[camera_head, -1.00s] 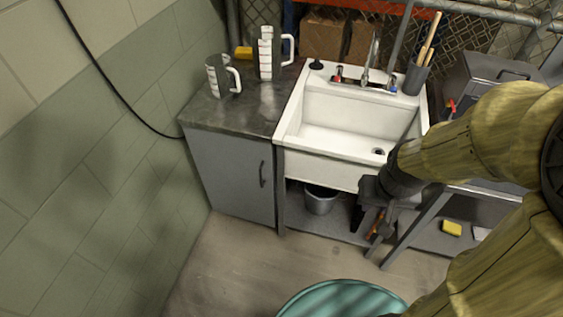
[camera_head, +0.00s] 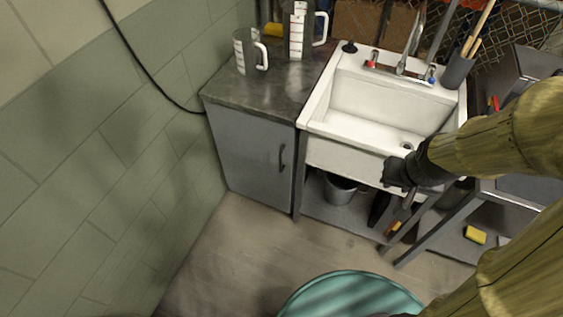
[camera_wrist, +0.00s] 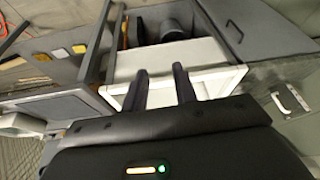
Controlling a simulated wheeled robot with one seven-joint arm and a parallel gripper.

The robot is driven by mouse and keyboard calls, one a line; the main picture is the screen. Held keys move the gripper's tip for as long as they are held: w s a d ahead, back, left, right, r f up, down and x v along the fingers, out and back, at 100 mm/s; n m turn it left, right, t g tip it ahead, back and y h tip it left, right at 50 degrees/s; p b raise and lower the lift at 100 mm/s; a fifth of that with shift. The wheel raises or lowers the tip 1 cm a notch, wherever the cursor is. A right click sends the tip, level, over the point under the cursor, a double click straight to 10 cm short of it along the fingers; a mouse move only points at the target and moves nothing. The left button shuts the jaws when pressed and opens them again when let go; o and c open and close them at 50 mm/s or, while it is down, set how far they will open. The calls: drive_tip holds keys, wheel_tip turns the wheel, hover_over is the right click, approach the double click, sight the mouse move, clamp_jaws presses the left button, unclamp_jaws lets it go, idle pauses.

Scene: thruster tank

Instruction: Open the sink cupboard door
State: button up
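The grey sink cupboard (camera_head: 245,155) stands left of the white sink, under a dark worktop. Its door is shut flush, with a dark vertical handle (camera_head: 282,157) near the right edge. The cupboard also shows at the upper right of the wrist view (camera_wrist: 251,27), which looks upside down. My gripper (camera_head: 393,178) is in front of the sink's right front side, well to the right of the handle and apart from it. In the wrist view my gripper (camera_wrist: 161,80) shows two dark fingers apart, with nothing between them; the white sink front lies beyond.
The white sink (camera_head: 385,107) has a grey bucket (camera_head: 340,189) on the shelf below. Two measuring jugs (camera_head: 246,52) (camera_head: 298,32) stand on the worktop (camera_head: 262,88). A teal round-topped object (camera_head: 350,296) stands at the bottom. Floor before the cupboard is clear.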

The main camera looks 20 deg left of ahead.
drive_tip(key=w+a+f+t+y+b, duration=0.1)
drive_tip(key=w+a+f+t+b, duration=0.1)
drive_tip(key=w+a+f+b, duration=0.35)
drive_tip(key=w+a+f+t+b, duration=0.3)
drive_tip(key=a+f+b, duration=0.5)
drive_tip(key=f, duration=0.1)
drive_tip(key=w+a+f+t+y+b, duration=0.1)
drive_tip(key=w+a+f+t+b, duration=0.1)
drive_tip(key=w+a+f+b, duration=0.35)
drive_tip(key=s+a+f+t+b, duration=0.3)
drive_tip(key=a+f+b, duration=0.4)
drive_tip(key=f+b, duration=0.2)
drive_tip(key=s+a+f+n+t+b, duration=0.1)
drive_tip(key=s+a+f+t+b, duration=0.2)
drive_tip(key=a+f+b, duration=0.5)
drive_tip(key=shift+a+f+t+b, duration=0.15)
drive_tip(key=shift+f+t+b, duration=0.25)
drive_tip(key=shift+f, duration=0.25)
drive_tip(key=shift+w, duration=0.15)
drive_tip(key=b, duration=0.4)
hover_over(281, 170)
drive_tip(key=shift+a+f, duration=0.1)
drive_tip(key=shift+f, duration=0.05)
drive_tip(key=shift+w, duration=0.3)
